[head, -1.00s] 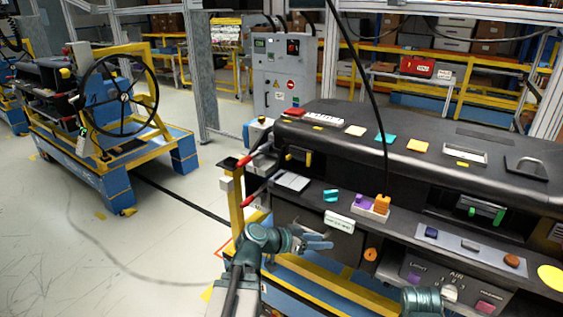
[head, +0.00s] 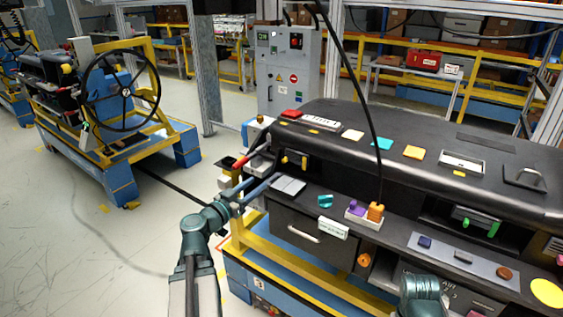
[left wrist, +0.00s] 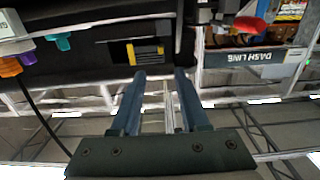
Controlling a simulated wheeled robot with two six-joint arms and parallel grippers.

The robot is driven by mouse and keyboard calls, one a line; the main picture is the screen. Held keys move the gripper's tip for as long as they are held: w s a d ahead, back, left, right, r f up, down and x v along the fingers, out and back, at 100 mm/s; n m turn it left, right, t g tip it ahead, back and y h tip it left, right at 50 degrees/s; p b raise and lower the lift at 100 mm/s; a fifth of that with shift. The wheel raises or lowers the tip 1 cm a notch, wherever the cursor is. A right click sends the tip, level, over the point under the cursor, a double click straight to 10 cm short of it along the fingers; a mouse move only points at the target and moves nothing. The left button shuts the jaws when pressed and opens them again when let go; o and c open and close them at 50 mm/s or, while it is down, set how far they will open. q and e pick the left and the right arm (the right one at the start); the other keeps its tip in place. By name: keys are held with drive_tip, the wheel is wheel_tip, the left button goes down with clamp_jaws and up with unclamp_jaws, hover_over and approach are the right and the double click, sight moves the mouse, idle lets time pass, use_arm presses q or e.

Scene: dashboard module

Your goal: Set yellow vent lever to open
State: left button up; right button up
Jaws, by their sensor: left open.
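The yellow vent lever (head: 304,162) stands in the dark vent opening at the left end of the black dashboard. In the left wrist view, which looks upside down, the yellow lever (left wrist: 130,53) shows just beyond and slightly left of my fingertips. My left gripper (head: 270,178) is just left of the vent, pointing toward the dashboard. In the left wrist view its two fingers (left wrist: 160,76) are apart, with nothing between them. The lever looks untouched. My right gripper is out of the picture; only part of that arm shows at the bottom.
A red-tipped stalk (head: 240,162) is close to my left gripper. A grey pad (head: 288,186), a teal knob (head: 325,201) and purple and orange switches (head: 366,211) line the ledge to the right. A black cable hangs before the dashboard. Floor on the left is open.

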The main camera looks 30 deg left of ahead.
sight(285, 160)
use_arm(q)
drive_tip(key=w, duration=0.9)
drive_tip(key=w+d, duration=0.1)
drive_tip(key=w, duration=0.3)
drive_tip(key=shift+w, duration=0.35)
clamp_jaws()
idle(1.0)
